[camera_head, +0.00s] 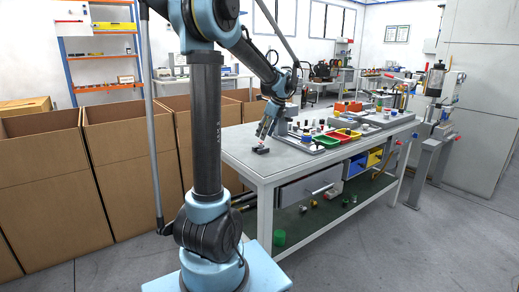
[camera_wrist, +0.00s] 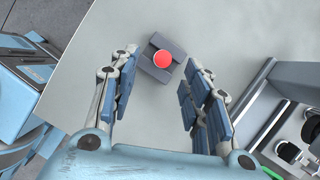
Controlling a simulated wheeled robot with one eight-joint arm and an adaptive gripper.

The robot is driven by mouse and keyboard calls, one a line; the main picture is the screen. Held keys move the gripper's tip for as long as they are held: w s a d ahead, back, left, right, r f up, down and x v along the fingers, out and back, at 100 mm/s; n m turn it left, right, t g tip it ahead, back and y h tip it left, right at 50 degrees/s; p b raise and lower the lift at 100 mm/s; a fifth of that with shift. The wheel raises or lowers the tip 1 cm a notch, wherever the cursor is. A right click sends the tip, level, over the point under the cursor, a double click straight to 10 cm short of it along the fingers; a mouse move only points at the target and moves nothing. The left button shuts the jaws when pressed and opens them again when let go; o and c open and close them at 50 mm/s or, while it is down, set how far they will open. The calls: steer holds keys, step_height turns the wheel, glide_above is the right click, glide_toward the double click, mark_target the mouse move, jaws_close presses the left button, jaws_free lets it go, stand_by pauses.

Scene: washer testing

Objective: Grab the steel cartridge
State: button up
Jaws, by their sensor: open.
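A dark grey notched block with a round red top (camera_wrist: 162,58) lies on the table beyond my fingertips in the wrist view. It also shows as a small dark block (camera_head: 261,150) near the table's left end. I cannot tell whether the steel cartridge is this piece, stands in it under the red top, or is elsewhere. My gripper (camera_wrist: 155,90) is open and empty, with its fingers on either side of the line to the block. In the head view my gripper (camera_head: 266,130) is just above the block, apparently not touching it.
The white worktable (camera_head: 235,148) is bare around the block. To the right are a red tray (camera_head: 343,134), a green tray (camera_head: 327,141) and several small parts on grey holders. Cardboard boxes (camera_head: 118,165) stand left of the table.

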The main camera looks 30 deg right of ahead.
mark_target(261, 142)
steer(key=shift+x, duration=2.7)
steer(key=shift+w+d, duration=0.1)
steer(key=shift+d, duration=0.05)
jaws_close()
